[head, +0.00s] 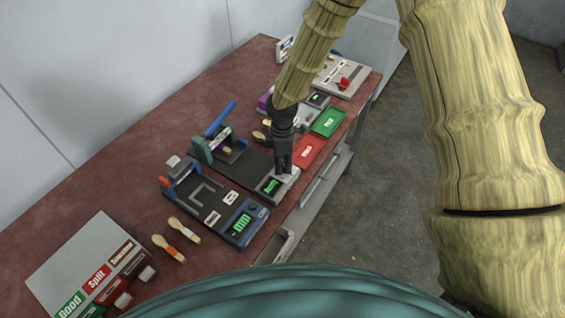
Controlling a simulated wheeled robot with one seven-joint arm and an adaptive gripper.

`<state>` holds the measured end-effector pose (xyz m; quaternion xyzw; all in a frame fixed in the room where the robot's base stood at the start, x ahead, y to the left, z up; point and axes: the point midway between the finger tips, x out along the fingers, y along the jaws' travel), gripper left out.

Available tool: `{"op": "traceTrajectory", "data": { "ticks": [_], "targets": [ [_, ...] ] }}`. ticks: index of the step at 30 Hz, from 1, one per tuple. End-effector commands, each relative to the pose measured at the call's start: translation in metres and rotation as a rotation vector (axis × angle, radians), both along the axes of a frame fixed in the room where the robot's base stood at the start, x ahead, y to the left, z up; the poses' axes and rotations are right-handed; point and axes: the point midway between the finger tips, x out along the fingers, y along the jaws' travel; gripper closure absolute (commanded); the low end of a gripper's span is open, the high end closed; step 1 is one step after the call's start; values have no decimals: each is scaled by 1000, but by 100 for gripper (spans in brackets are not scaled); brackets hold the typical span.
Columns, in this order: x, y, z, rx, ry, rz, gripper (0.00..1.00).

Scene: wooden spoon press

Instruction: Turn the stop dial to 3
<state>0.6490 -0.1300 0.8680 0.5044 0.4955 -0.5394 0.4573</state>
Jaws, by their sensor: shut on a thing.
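My gripper (283,167) points down at a small grey box with a green display (270,186), near the table's front edge. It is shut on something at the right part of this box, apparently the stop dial. My fingers hide the dial, so its pointer and number cannot be read. The digits on the display are too small to make out. The box sits at the front end of a dark base plate (243,173), with a teal-and-blue lever press (212,140) at its back end.
Left of the box stands a dark blue unit (245,222) with a green display. A red tray (309,152) and a green tray (328,122) lie to the right. Wooden spoons (168,248) and a sorting board (82,262) are at the left. The table's back left is clear.

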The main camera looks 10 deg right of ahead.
Motion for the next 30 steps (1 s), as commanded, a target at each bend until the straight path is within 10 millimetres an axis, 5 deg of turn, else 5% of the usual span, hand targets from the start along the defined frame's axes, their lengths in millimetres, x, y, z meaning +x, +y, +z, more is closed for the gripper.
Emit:
{"op": "traceTrajectory", "data": {
  "ticks": [1, 2, 6, 19, 30],
  "targets": [
    [1, -1, 1, 0, -2, 0, 98],
    [1, -1, 1, 0, -2, 0, 72],
    [1, 0, 1, 0, -2, -1, 51],
    [1, 0, 8, 0, -1, -1, 51],
    [6, -1, 69, 1, -4, -2, 51]
  ]
}}
